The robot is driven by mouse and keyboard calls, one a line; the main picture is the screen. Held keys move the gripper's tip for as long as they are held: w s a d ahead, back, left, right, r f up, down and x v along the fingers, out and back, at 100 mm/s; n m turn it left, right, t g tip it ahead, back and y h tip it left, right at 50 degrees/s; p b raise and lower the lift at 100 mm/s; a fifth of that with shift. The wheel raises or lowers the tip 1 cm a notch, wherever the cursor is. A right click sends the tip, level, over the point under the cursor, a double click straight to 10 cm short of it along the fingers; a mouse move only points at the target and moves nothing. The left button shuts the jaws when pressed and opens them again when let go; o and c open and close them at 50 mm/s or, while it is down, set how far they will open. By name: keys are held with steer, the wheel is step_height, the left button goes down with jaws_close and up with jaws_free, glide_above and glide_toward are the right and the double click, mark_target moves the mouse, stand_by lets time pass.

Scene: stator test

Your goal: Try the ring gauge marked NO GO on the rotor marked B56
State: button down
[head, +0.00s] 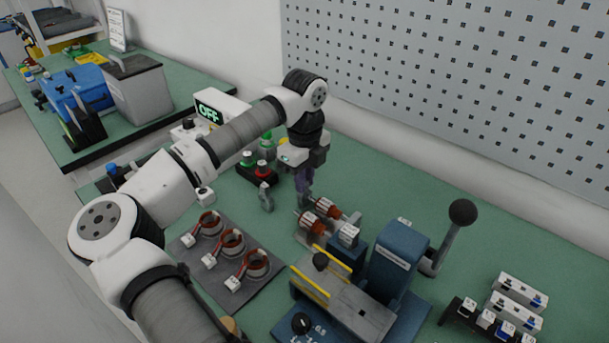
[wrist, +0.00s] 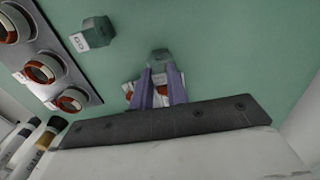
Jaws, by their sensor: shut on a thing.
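My gripper (head: 304,190) points down and its purple fingers are shut on a small grey gauge block (wrist: 160,54), held at the fingertips. A second, similar grey gauge (head: 265,197) stands upright on the green bench to the left; it also shows in the wrist view (wrist: 95,32). Two orange-brown rotors, one nearer (head: 310,222) and one farther (head: 327,207), lie in a stand just right of and below my gripper in the head view. In the wrist view the fingers partly hide the rotors.
A dark tray (head: 224,278) holds three stators with copper windings. A blue press (head: 397,255) with a black-knobbed lever stands right of the rotors. Bench at the back right is clear.

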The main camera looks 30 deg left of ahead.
steer(key=shift+d+b, duration=0.6)
stand_by(2.3)
steer(key=shift+a, duration=0.6)
stand_by(0.4)
steer(key=shift+a+b, duration=0.25)
steer(key=shift+b, duration=0.1)
steer(key=shift+r+p, duration=1.3)
steer(key=shift+r, duration=1.25)
steer(key=shift+w+d, duration=0.1)
